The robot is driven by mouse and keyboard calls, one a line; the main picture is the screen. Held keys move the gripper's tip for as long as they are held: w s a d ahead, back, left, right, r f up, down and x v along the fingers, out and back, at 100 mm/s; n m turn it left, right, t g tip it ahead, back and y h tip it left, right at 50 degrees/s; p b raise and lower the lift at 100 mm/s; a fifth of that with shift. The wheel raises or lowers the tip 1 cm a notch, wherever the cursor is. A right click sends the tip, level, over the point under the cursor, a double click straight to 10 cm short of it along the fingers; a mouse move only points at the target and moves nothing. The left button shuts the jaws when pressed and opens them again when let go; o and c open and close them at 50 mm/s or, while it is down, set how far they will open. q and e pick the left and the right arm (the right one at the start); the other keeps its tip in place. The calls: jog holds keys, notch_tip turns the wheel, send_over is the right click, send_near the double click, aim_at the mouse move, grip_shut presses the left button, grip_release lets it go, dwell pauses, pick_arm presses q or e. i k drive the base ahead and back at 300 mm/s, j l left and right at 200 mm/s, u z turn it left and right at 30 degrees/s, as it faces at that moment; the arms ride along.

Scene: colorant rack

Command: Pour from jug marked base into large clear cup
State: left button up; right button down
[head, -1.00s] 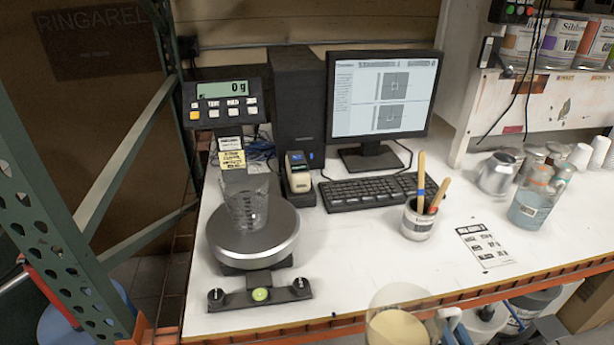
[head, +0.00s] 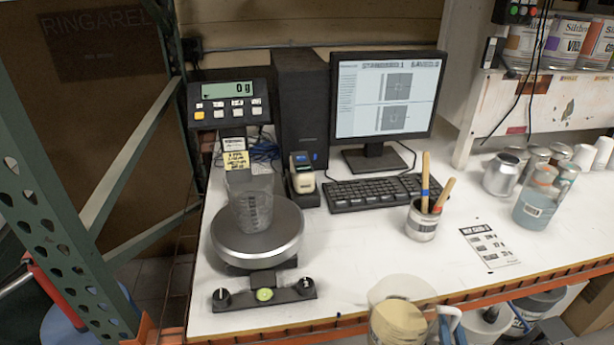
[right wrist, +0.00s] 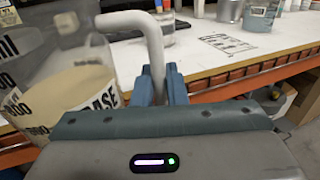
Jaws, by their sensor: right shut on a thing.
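The large clear cup (head: 252,208) stands upright on the round plate of the scale (head: 258,240), whose display reads 0 g. The jug marked base (head: 398,318) is clear with cream-coloured liquid inside, at the bottom edge of the head view. In the right wrist view the jug (right wrist: 60,90) shows at the left, with "BASE" lettering and a pale bent handle. My right gripper (right wrist: 162,88) is shut on that handle; in the head view its blue fingers (head: 447,325) show beside the jug. The jug is in front of the bench edge. My left gripper is not in view.
A pot with wooden sticks (head: 422,220), a keyboard (head: 378,192) and a printed sheet (head: 484,246) lie right of the scale. A jug of blue liquid (head: 536,207) and metal cans stand further right. A green rack post (head: 60,210) rises at the left.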

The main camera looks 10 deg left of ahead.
aim_at(249, 188)
jog(key=k+j+u, duration=0.5)
jog(key=j, duration=0.45)
jog(key=k+l, duration=0.05)
jog(key=k, duration=0.05)
